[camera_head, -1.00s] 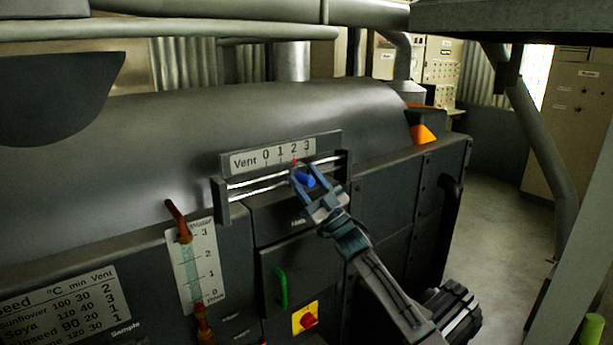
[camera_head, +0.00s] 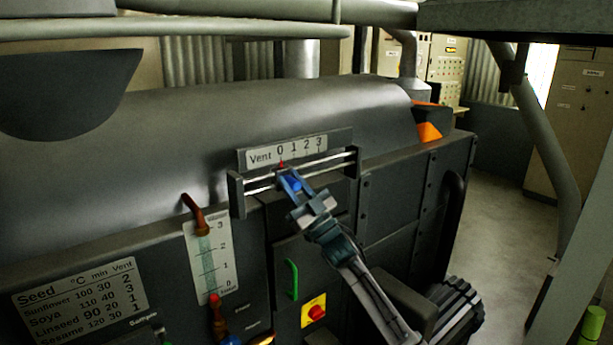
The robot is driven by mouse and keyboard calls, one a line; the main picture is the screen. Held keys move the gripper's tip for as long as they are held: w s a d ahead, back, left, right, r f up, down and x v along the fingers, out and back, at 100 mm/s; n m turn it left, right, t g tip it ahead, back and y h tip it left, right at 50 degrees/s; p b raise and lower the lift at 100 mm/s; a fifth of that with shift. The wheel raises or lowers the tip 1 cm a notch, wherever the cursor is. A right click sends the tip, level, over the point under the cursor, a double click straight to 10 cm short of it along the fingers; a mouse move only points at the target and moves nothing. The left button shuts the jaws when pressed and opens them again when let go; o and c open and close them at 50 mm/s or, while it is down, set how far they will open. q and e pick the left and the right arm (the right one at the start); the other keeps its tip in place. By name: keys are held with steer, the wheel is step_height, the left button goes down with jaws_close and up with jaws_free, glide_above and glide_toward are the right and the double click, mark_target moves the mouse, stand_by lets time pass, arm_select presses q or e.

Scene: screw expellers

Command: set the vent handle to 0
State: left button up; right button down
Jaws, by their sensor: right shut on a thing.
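The blue vent handle (camera_head: 293,183) sits on two metal rails (camera_head: 325,168) below the Vent scale plate (camera_head: 287,152). The small red pointer (camera_head: 281,164) above the rails is at the 0 mark. My right gripper (camera_head: 289,182) reaches up from the lower right and is shut on the blue handle, partly hiding it. My left gripper is not in view.
Below stand a level gauge (camera_head: 211,262) with orange-brown valves, a green handle (camera_head: 292,279) and a red knob on a yellow plate (camera_head: 316,312). A seed table plate (camera_head: 80,297) is at lower left. Open floor lies to the right.

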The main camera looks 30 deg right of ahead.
steer(key=shift+s+a+r, duration=0.1)
steer(key=shift+a+r, duration=0.05)
steer(key=shift+a, duration=0.1)
steer(key=shift+d+f, duration=0.3)
steer(key=shift+a, duration=0.1)
steer(key=c, duration=1.4)
jaws_free()
steer(key=shift+o, duration=1)
steer(key=shift+a, duration=0.1)
steer(key=shift+a+r, duration=0.15)
steer(key=shift+s+f, duration=0.1)
steer(key=shift+f, duration=0.2)
arm_select(q)
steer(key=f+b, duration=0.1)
steer(key=b, duration=0.1)
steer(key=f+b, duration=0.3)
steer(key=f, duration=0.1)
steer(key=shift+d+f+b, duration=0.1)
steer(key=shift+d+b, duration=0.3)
arm_select(e)
steer(key=v, duration=1)
steer(key=shift+f, duration=0.1)
